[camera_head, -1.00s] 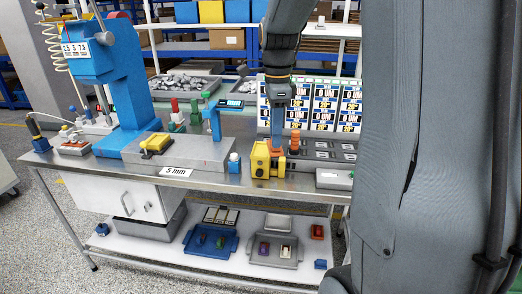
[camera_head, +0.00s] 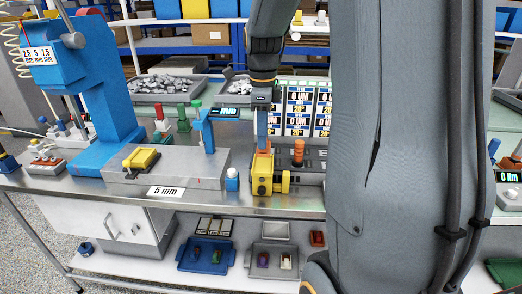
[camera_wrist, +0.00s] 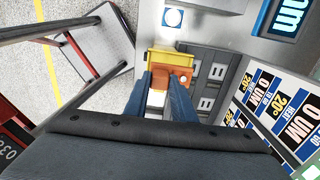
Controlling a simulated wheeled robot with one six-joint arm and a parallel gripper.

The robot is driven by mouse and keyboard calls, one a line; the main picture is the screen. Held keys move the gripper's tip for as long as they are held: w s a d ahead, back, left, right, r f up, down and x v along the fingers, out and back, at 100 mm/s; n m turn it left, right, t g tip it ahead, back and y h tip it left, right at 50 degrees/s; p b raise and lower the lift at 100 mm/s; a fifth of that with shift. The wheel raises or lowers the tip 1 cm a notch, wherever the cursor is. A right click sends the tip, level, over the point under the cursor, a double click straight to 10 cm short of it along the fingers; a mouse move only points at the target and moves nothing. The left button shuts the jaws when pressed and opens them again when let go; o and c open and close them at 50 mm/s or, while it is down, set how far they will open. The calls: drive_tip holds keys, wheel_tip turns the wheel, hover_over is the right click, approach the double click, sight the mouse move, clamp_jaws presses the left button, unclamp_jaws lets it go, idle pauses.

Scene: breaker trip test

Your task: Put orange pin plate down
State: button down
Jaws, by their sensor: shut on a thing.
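My gripper (camera_head: 262,140) points down over the bench, its blue fingers closed on the orange pin plate (camera_head: 262,148). In the wrist view the orange plate (camera_wrist: 160,84) shows between the fingertips, with a white area below it. The plate is just above or behind the yellow fixture (camera_head: 264,178), which stands at the bench's front edge. The fixture also shows in the wrist view (camera_wrist: 166,59), directly beyond the plate. I cannot tell whether plate and fixture touch. The plate's lower part is hidden by the fixture.
An orange cylinder (camera_head: 298,153) stands upright on the grey slotted tray (camera_head: 312,165), close right of the gripper. A blue press (camera_head: 85,85) and label boards (camera_head: 302,110) stand around. My arm hides the bench's right part.

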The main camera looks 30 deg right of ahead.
sight(263, 151)
drive_tip(key=shift+f+p, duration=0.45)
drive_tip(key=shift+f, duration=2.1)
drive_tip(key=shift+f, duration=0.15)
drive_tip(key=c, duration=1.5)
unclamp_jaws()
wheel_tip(263, 151, up, 12)
drive_tip(key=b, duration=0.2)
drive_tip(key=shift+b, duration=0.35)
drive_tip(key=shift+s+a+f+n+t, duration=0.15)
drive_tip(key=shift+s+a+f+n, duration=2.5)
drive_tip(key=shift+n, duration=1.5)
drive_tip(key=shift+s+a+f+n+t, duration=0.2)
drive_tip(key=shift+s+a+f+n, duration=1.75)
drive_tip(key=shift+f+n, duration=1.8)
drive_tip(key=shift+s+a+f+n+t, duration=0.15)
drive_tip(key=shift+s+a+f+n, duration=2.3)
drive_tip(key=shift+n, duration=2.05)
